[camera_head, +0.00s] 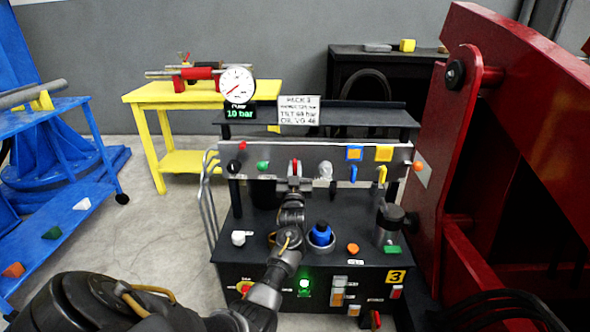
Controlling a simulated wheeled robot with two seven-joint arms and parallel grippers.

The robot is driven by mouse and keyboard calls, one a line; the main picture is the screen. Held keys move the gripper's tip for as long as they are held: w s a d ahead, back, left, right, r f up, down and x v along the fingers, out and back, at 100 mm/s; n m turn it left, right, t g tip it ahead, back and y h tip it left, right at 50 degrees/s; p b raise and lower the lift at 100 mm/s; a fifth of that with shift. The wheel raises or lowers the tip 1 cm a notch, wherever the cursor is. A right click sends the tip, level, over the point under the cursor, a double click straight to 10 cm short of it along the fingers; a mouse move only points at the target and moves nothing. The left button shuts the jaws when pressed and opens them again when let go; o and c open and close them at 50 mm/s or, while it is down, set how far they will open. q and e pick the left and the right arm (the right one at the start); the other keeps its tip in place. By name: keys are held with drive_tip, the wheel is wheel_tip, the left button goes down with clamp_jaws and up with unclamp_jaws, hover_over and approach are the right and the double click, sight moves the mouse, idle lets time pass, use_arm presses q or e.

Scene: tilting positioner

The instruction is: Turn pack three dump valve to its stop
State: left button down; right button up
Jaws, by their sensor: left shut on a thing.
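The pack marked 3 (397,276) is a black console with a pale upright panel (265,172) along its back. A small red lever (295,167) stands upright on the middle of that panel and seems to be the dump valve handle; its label is not readable. My left gripper (294,181) reaches over the console's top to the panel and is shut on the red lever. The fingers and wrist hide the lower part of the lever. A round gauge (236,84) above the pack has a green readout of 10 bar (239,112). My right gripper is not in view.
A blue knob (321,232) stands just right of my left wrist. A grey-black cylinder (389,222) stands at the console's right. A large red frame (520,150) closes off the right side.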

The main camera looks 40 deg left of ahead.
use_arm(q)
drive_tip(key=c, duration=1.4)
unclamp_jaws()
drive_tip(key=shift+c, duration=0.2)
